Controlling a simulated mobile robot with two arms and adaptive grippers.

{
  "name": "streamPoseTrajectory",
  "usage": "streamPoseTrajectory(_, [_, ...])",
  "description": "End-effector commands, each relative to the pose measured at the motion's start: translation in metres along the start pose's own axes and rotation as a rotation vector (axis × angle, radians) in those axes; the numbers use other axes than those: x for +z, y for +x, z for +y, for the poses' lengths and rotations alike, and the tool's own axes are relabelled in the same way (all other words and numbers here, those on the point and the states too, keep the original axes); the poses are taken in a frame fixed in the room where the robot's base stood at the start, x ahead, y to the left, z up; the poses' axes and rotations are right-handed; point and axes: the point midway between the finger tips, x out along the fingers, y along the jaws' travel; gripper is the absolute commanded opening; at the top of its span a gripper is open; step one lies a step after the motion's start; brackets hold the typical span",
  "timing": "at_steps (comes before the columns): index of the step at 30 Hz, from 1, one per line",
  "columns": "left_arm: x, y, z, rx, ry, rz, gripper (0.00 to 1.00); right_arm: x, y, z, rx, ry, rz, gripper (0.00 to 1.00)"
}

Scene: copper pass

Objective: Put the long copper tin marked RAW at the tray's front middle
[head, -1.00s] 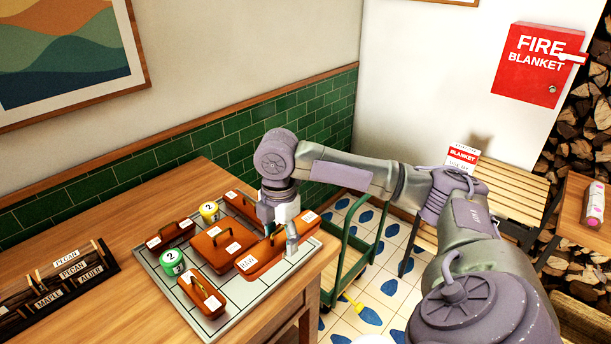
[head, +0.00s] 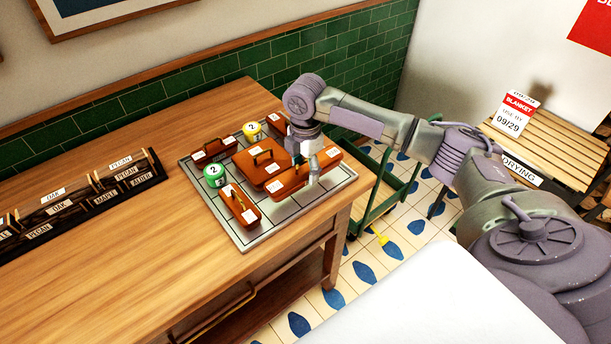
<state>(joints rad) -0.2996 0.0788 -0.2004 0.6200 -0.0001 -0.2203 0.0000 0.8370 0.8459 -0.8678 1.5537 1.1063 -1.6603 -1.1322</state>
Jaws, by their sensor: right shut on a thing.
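The long copper tin (head: 290,184) is orange-brown with white labels, whose print is too small to read now. It lies lengthwise over the right part of the grey tray (head: 315,196). My right gripper (head: 309,175) is shut on it from above and hides part of its middle. I cannot tell whether the tin touches the tray or hangs just above it. A bare strip of tray shows along the front and right of the tin. My left gripper is not in view.
The tray also holds a square copper tin (head: 249,165), small tins at the left (head: 215,150), back (head: 278,122) and front (head: 240,210), a green canister (head: 214,176) and a yellow one (head: 252,131). A dark labelled rack (head: 80,206) stands left. The wooden tabletop (head: 150,270) in front is clear.

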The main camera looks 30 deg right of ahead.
Motion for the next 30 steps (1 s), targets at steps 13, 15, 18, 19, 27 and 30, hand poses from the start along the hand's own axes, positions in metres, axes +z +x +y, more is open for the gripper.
streamPoseTrajectory(13, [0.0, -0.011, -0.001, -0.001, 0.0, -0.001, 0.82, 0.0, 0.04, 0.001, 0.002, 0.0, -0.001, 0.0])
streamPoseTrajectory(15, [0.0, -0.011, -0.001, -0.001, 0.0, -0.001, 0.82, 0.0, 0.04, 0.001, 0.002, 0.0, -0.001, 0.0])
streamPoseTrajectory(18, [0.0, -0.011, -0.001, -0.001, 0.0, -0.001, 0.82, 0.0, 0.04, 0.001, 0.002, 0.0, -0.001, 0.0])
streamPoseTrajectory(19, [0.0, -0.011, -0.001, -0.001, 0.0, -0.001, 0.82, 0.0, 0.041, 0.001, 0.002, 0.0, -0.001, 0.0])
streamPoseTrajectory(27, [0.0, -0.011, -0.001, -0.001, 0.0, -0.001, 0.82, 0.0, 0.043, 0.001, 0.001, 0.0, -0.001, 0.81])
streamPoseTrajectory(30, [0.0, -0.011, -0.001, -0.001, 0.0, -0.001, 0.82, 0.0, 0.043, 0.001, 0.001, 0.0, -0.001, 0.81])
